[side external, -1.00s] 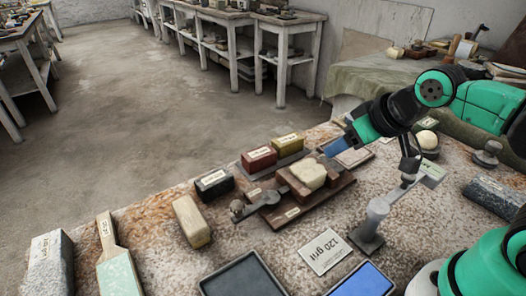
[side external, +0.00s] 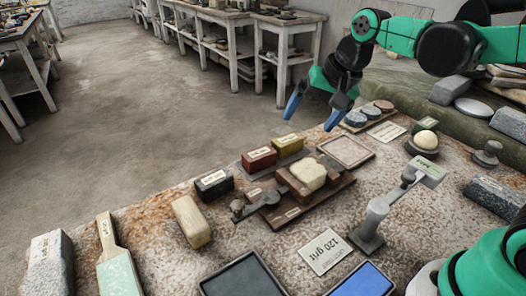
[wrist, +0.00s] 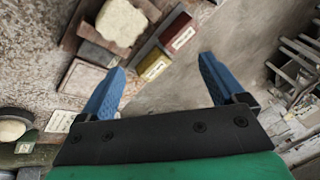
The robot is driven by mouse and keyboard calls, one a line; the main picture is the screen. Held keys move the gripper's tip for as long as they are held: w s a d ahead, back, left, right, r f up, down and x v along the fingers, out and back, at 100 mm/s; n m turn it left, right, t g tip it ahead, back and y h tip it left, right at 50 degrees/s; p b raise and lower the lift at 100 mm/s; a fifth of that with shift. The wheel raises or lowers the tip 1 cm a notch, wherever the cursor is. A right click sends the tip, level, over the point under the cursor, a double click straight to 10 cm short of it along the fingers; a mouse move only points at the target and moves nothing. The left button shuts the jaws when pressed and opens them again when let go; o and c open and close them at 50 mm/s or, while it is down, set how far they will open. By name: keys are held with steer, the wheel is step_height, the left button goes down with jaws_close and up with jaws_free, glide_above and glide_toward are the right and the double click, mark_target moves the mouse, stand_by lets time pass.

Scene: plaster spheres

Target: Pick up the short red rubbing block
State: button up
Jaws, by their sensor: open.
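In the wrist view the red block (wrist: 180,36) is ahead of the fingers, just past the yellow block (wrist: 153,64). My gripper (side external: 314,112) is open and empty. It hangs above the far edge of the table, up and to the right of the red block, and touches nothing. Its blue fingers (wrist: 160,90) are wide apart in the wrist view.
A wooden stand with a cream block (side external: 308,174) is right of and in front of the red block. A grey metal post (side external: 375,215), a framed pale tray (side external: 346,151) and a sphere in a dish (side external: 425,140) stand to the right. Open floor lies beyond the table edge.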

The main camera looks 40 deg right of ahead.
steer(key=w+f+m+g+y, duration=0.2)
steer(key=w+f+m, duration=0.1)
steer(key=w+m, duration=0.3)
steer(key=m+g+y, duration=0.1)
steer(key=m+g, duration=0.1)
steer(key=m, duration=0.3)
glide_above(260, 152)
steer(key=d, duration=0.2)
step_height(260, 152, down, 6)
steer(key=shift+f, duration=0.1)
steer(key=shift+a+f, duration=0.1)
steer(key=shift+f, duration=0.2)
steer(key=shift+x, duration=2.65)
steer(key=shift+s, duration=0.15)
jaws_close()
